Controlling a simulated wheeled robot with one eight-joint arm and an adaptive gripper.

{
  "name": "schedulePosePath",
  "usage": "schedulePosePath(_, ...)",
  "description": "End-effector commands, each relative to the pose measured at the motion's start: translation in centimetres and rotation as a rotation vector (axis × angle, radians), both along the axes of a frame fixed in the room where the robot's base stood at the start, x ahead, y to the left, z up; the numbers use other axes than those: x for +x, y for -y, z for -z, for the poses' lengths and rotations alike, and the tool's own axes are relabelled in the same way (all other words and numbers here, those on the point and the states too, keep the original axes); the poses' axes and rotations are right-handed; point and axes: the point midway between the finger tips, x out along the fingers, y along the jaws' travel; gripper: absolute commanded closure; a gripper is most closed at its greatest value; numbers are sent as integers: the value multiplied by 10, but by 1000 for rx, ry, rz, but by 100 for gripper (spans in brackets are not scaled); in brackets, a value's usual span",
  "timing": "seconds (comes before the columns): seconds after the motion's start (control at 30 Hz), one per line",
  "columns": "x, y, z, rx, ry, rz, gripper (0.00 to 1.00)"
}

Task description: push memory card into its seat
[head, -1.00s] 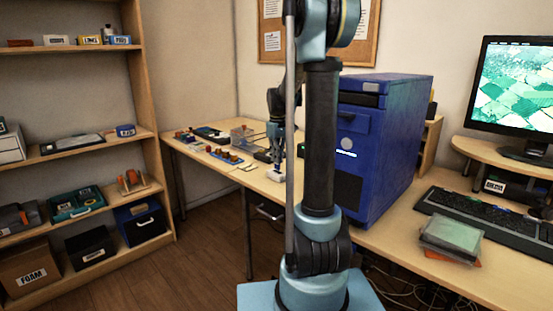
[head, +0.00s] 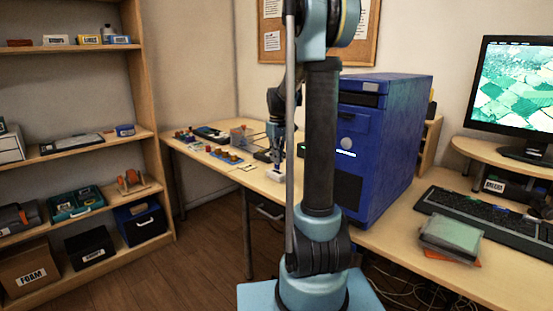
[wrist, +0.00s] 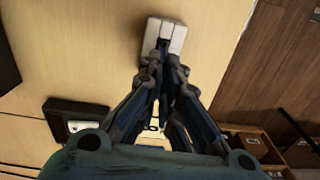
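A small white block with a dark slot (wrist: 165,30) lies at the table edge in the wrist view. It also shows as a small white piece below my gripper in the head view (head: 274,175). My gripper (wrist: 163,62) points at the near end of this block, its fingertips close together. The fingertips overlap the block's near end in the picture; contact is not clear. I cannot make out the memory card as a separate thing; a dark piece in the slot may be it or just the slot.
The wooden table (head: 222,174) carries several small parts and a clear box (head: 241,135) left of my gripper. A blue computer tower (head: 385,150) stands to the right. A black box (wrist: 75,118) lies left of my fingers. The table edge is close on the right in the wrist view.

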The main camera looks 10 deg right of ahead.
Motion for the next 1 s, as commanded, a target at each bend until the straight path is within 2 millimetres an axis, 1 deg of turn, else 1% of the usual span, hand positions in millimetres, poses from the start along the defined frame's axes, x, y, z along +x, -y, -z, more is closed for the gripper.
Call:
schedulePosePath(0.27, 0, 0, 1, 0, 0, 0, 100)
schedulePosePath(1.0, 0, 0, 15, 0, 0, 0, 100)
